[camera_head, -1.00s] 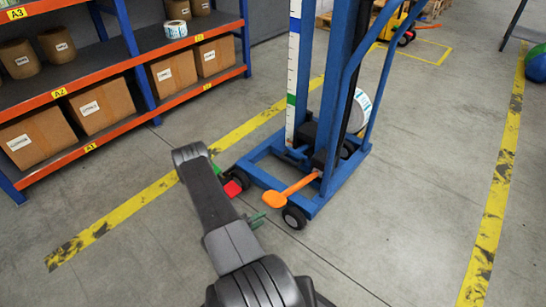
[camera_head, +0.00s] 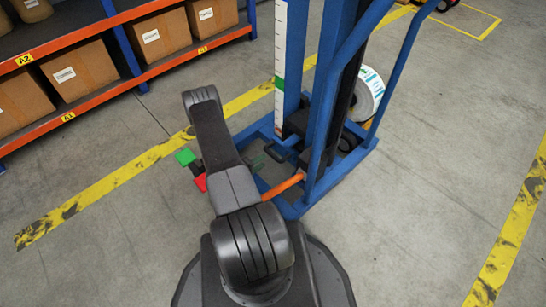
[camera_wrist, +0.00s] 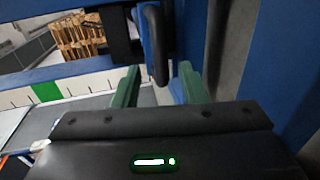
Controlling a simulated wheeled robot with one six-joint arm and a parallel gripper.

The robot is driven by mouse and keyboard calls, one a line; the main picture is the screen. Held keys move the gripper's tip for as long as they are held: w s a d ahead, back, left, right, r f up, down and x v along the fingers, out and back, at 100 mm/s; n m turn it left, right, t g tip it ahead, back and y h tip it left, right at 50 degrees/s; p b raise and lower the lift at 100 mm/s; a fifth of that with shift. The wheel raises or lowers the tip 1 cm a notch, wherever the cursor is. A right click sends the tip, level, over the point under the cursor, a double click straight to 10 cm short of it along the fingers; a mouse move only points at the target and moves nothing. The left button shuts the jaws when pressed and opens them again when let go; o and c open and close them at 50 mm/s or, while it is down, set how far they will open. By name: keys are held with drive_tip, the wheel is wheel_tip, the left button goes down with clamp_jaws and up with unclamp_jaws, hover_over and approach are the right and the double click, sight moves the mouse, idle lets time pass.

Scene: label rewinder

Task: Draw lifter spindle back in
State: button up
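The blue lifter (camera_head: 322,90) stands ahead, with a white label roll (camera_head: 369,92) on the far side of its mast. The spindle itself cannot be made out. My gripper (camera_head: 262,158) is low at the lifter's base, partly hidden by my arm. In the wrist view, its two green fingers (camera_wrist: 158,86) are apart with nothing held between them. A black loop-shaped handle (camera_wrist: 156,45) beside a blue part lies just beyond the gap between the fingertips. I cannot tell whether it touches them.
An orange lever (camera_head: 283,186) sticks out of the lifter base, partly behind my arm. A shelf with boxes (camera_head: 78,68) stands left. Floor to the right is clear between yellow lines.

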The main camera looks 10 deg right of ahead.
sight(273, 155)
drive_tip(key=b+x, duration=0.1)
drive_tip(key=x, duration=0.6)
drive_tip(key=shift+w+d+f+b, duration=0.1)
drive_tip(key=shift+w+d+b, duration=0.05)
drive_tip(key=shift+d+b, duration=0.2)
drive_tip(key=shift+c, duration=0.5)
clamp_jaws()
